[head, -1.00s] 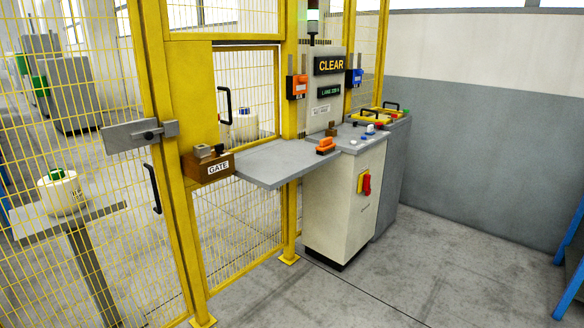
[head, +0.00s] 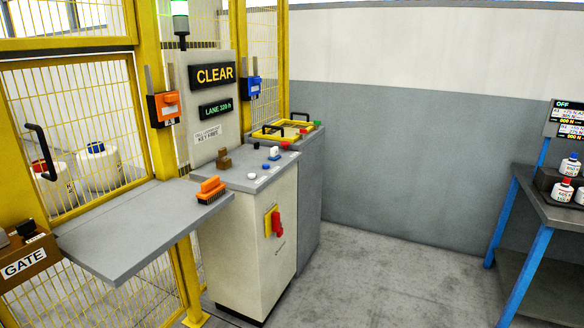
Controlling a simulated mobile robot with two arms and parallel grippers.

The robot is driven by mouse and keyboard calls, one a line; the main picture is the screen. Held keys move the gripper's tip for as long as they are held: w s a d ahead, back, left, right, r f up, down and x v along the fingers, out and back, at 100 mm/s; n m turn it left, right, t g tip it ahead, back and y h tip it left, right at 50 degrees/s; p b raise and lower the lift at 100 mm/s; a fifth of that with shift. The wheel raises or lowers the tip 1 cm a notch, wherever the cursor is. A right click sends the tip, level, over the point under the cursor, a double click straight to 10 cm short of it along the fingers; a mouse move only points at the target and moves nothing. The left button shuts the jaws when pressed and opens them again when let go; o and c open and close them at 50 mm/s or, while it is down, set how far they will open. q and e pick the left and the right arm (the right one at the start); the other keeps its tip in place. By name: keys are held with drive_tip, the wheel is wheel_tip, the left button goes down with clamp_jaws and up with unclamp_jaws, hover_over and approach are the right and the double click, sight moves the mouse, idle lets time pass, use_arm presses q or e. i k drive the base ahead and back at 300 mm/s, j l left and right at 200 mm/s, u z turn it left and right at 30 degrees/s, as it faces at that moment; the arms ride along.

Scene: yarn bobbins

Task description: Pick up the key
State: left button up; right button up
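A small brown block-shaped piece (head: 224,160) stands upright on the grey console top (head: 262,168), below a white label that seems to read KEY FREE. It may be the key or its lock; I cannot tell which at this size. A brown lock box marked GATE (head: 24,262) is at the left edge, with a dark part on top. No other thing is clearly a key. Neither of my grippers is in view.
A red rotary switch (head: 277,222) is on the console front. Yellow mesh fencing (head: 70,120) is behind. A blue-legged bench (head: 530,250) stands right. Floor between is clear.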

sight(223, 153)
drive_tip(key=i+l+u, duration=0.1)
drive_tip(key=i+u, duration=0.15)
drive_tip(key=i, duration=0.25)
drive_tip(key=i+l+u, duration=0.25)
drive_tip(key=i, duration=0.3)
drive_tip(key=i+l+u, duration=0.3)
drive_tip(key=i, duration=0.2)
drive_tip(key=j, duration=0.1)
